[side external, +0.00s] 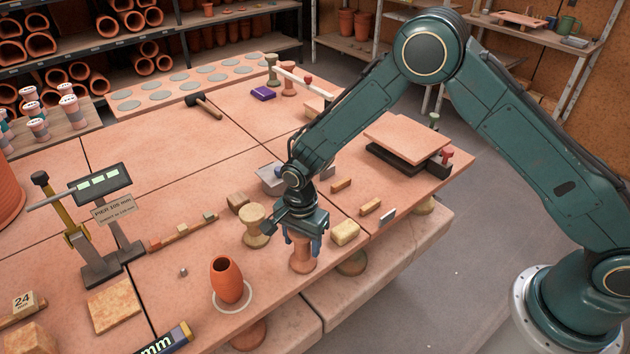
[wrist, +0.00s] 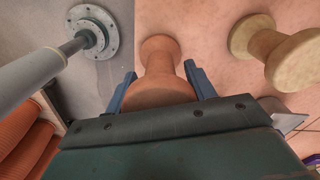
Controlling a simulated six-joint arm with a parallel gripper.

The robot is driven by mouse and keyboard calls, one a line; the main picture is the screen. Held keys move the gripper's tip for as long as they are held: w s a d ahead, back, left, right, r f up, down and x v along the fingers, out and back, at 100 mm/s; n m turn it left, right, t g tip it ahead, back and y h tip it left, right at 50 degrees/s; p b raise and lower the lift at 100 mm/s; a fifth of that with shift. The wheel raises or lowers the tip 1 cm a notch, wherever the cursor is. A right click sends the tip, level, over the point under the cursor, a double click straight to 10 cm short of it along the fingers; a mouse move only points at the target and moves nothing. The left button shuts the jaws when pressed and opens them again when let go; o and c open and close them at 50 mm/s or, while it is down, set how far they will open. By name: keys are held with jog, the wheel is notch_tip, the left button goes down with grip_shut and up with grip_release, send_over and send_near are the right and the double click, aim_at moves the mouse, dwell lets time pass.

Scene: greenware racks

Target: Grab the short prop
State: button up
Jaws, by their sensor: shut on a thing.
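A terracotta spool-shaped prop (side external: 302,257) is between the blue fingers of my gripper (side external: 303,240). It also shows in the wrist view (wrist: 160,58), with a finger on each side of its wide upper end. My gripper (wrist: 161,84) is shut on it and points down. The prop is upright, its foot at or close to the table top; I cannot tell whether it touches. A pale tan spool-shaped prop (side external: 255,226) stands just left of my gripper, and it shows at the right of the wrist view (wrist: 283,52).
An orange vase (side external: 227,280) stands front left on a pale ring. A yellowish block (side external: 345,232) lies close right of my gripper. A height gauge with a display (side external: 103,185) stands left. A raised slab (side external: 408,138) sits back right. The table's right edge is near.

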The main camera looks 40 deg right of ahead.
jog(key=shift+r, duration=0.1)
notch_tip(320, 180, up, 20)
dwell(0.8)
jog(key=shift+d, duration=0.1)
dwell(0.4)
